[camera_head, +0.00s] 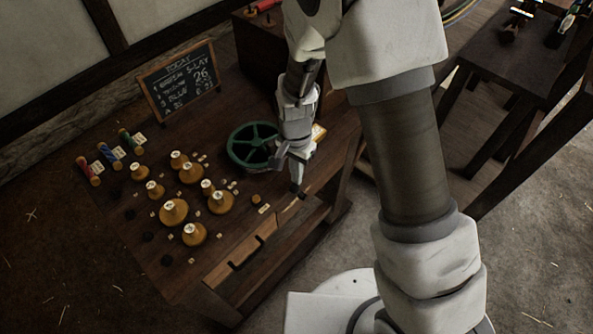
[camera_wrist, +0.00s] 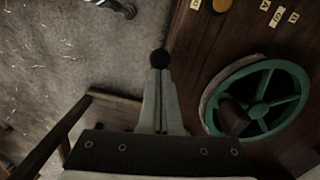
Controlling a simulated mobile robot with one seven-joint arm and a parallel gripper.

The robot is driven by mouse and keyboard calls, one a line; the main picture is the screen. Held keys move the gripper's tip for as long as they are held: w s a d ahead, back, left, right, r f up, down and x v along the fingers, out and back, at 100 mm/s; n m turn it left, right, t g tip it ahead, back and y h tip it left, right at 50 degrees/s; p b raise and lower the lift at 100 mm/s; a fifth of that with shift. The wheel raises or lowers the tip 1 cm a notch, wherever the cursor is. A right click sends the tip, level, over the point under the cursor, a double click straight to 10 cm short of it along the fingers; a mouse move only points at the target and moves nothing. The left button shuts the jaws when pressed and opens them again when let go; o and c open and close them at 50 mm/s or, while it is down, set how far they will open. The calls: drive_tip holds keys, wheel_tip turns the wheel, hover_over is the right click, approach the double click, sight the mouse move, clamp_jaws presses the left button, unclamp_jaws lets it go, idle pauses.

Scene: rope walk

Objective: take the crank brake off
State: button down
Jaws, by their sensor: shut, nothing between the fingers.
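The green spoked crank wheel (camera_head: 252,146) lies on the wooden bench, left of my gripper in the head view. In the wrist view the wheel (camera_wrist: 262,98) is at the right, with a dark brown block (camera_wrist: 232,118) over its spokes and a greyish band (camera_wrist: 212,92) along its left rim. My gripper (camera_head: 297,180) is shut, pointing down near the bench's front edge. In the wrist view a round black knob (camera_wrist: 159,57) shows right at the tips of the closed fingers; I cannot tell whether they touch it. What the knob is fixed to is hidden.
Several wooden pegs (camera_head: 173,211) and small lettered tiles stand on the bench left of the wheel. A chalkboard (camera_head: 180,80) and coloured spools (camera_head: 110,155) are behind them. A dark table (camera_head: 510,60) stands at upper right.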

drive_tip(key=w+r, duration=0.1)
drive_tip(key=w+d+r+p, duration=0.1)
drive_tip(key=shift+w+r, duration=0.35)
drive_tip(key=shift+w, duration=0.05)
wheel_tip(320, 180, up, 9)
drive_tip(key=s+a, duration=0.2)
drive_tip(key=shift+s+f, duration=0.15)
drive_tip(key=shift+f, duration=0.05)
drive_tip(key=s+d+r+n+t+y, duration=0.1)
drive_tip(key=s+d+r, duration=0.1)
drive_tip(key=d+r, duration=0.4)
drive_tip(key=s+d+r+n+t, duration=0.1)
drive_tip(key=d+r+t, duration=0.15)
drive_tip(key=r, duration=0.55)
drive_tip(key=s+d+r+n+t, duration=0.2)
drive_tip(key=s+d+r+n, duration=0.1)
drive_tip(key=s+d+r, duration=0.4)
drive_tip(key=shift+s+d+n+t+h, duration=0.35)
drive_tip(key=shift+s+d+n+h, duration=0.05)
drive_tip(key=shift+s+d, duration=1.2)
drive_tip(key=shift+s+a, duration=0.1)
